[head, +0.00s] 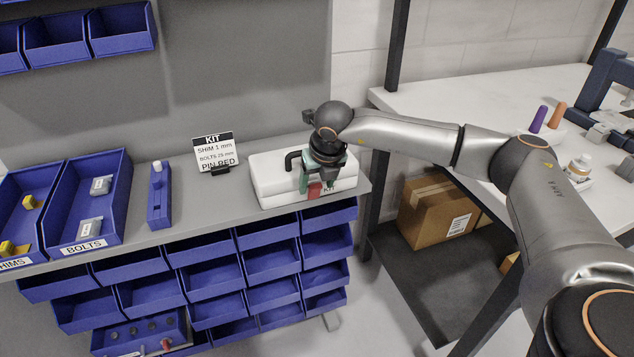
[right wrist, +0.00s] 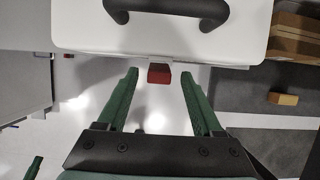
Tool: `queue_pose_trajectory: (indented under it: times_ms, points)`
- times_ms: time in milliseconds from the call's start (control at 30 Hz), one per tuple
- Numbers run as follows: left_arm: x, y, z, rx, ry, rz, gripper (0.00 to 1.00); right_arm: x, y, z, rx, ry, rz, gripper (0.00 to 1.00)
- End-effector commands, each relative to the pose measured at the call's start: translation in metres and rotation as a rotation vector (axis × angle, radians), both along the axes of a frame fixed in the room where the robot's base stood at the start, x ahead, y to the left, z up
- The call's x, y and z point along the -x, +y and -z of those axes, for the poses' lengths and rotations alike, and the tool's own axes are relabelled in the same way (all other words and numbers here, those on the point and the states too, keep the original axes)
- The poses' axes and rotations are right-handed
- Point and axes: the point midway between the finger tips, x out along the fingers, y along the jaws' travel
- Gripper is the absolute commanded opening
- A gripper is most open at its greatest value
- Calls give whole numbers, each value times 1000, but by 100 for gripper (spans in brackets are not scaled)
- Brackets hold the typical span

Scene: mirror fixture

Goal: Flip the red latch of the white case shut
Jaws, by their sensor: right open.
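The white case (head: 268,178) lies at the right end of the grey shelf in the head view, its black handle (head: 292,158) on top. Its red latch (head: 314,190) is on the front side, partly hidden by my right gripper (head: 316,184). In the right wrist view the case (right wrist: 170,38) fills the top, and the red latch (right wrist: 159,73) sticks out from its front edge. My right gripper (right wrist: 159,88) is open, with one green finger on each side of the latch and a gap to both. My left gripper does not show in the head view.
A kit sign (head: 214,152) and a narrow blue holder (head: 159,195) stand left of the case. Blue bins (head: 88,205) sit further left, more bins below the shelf. A white table (head: 480,100) and a cardboard box (head: 440,208) are to the right.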

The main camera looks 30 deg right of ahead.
Motion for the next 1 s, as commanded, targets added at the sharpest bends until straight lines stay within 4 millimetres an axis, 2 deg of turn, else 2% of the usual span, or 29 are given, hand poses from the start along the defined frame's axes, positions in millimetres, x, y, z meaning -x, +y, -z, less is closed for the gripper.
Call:
queue_pose_trajectory:
  times_ms: [167,767,1000]
  points:
    - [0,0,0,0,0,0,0,0,0,0,0,0,-1,68]
    - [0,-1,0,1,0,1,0,0,0,0,-1,0,0,0]
    - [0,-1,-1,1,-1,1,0,0,0,-1,0,2,0,0]
